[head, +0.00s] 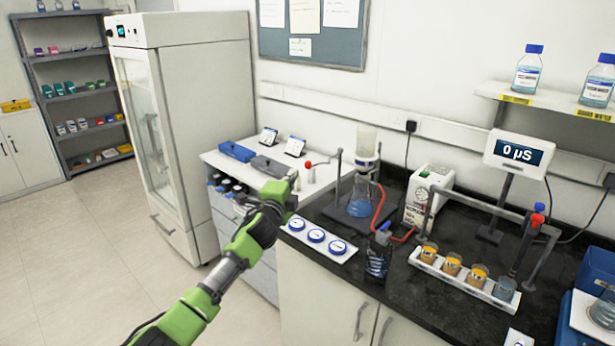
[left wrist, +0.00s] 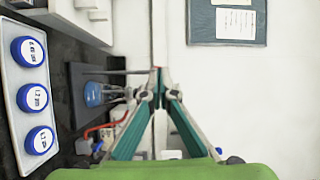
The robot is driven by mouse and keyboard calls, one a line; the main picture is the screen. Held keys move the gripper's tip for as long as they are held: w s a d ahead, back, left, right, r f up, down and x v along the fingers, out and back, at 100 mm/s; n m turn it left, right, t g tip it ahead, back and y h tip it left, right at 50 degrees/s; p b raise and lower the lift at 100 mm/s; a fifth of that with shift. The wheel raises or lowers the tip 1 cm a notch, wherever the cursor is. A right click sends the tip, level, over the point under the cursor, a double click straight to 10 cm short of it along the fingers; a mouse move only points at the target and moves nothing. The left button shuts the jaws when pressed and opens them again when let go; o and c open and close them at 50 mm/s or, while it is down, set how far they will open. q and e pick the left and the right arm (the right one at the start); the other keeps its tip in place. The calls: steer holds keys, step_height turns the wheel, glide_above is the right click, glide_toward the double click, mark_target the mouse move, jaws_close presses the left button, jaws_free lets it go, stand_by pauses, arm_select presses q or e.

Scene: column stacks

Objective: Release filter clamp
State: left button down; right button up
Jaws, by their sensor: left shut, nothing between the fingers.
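The filter setup stands on the black counter at the back: a clear funnel (head: 367,139) above a flask with blue liquid (head: 360,196), beside a grey stand rod (head: 338,172). The flask (left wrist: 93,94) lies sideways there. My right gripper is out of view.
A white tray with blue-lidded dishes (head: 317,236) lies at the counter's front edge. A red hose (head: 379,206) runs from the flask towards a white pump (head: 424,195). A rack of amber beakers (head: 464,275) stands to the right.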

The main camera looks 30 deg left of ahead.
arm_select(q)
steer(key=shift+s+a+r+b, duration=0.15)
steer(key=shift+s+a+b, duration=0.15)
steer(key=shift+s+a, duration=0.85)
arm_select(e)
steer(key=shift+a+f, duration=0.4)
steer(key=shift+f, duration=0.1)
arm_select(q)
steer(key=shift+s+d+r, duration=0.1)
steer(key=shift+s+d, duration=0.05)
